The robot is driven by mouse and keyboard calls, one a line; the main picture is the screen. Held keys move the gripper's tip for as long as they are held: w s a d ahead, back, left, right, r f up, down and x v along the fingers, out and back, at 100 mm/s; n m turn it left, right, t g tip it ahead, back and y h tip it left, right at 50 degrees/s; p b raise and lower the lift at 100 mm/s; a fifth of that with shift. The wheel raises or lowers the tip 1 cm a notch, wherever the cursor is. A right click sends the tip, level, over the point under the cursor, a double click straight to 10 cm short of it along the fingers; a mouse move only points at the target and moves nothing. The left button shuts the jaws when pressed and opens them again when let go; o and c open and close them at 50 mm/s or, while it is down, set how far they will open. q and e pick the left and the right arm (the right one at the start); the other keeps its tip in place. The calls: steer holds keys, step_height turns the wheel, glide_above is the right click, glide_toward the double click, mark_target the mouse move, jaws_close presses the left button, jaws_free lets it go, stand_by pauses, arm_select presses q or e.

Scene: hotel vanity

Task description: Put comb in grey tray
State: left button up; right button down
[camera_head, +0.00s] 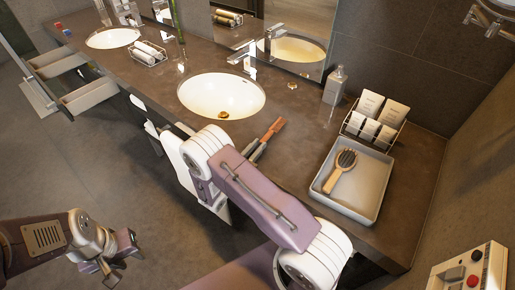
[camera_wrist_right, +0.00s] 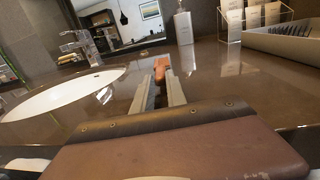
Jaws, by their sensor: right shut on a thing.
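A narrow reddish-brown comb (camera_head: 272,128) is at the fingertips of my right gripper (camera_head: 259,149), above the counter just right of the middle basin. In the right wrist view the comb (camera_wrist_right: 160,67) shows between the tips of the fingers of the right gripper (camera_wrist_right: 160,88), which are shut on it. The grey tray (camera_head: 326,198) sits on the counter to the right, with a hairbrush (camera_head: 341,170) lying in it. The tray's edge (camera_wrist_right: 270,42) shows at upper right in the wrist view. My left gripper (camera_head: 121,259) hangs over the floor, open and empty.
A wire rack (camera_head: 372,125) with white packets stands behind the tray, and a soap bottle (camera_head: 334,86) near the mirror. The basin (camera_head: 221,95) and faucet (camera_head: 243,61) are left of the comb. Counter between comb and tray is clear.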

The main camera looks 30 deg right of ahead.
steer(key=shift+w+f, duration=0.1)
steer(key=shift+f, duration=0.3)
steer(key=shift+f, duration=0.2)
steer(key=c, duration=1.3)
jaws_free()
steer(key=shift+c, duration=0.2)
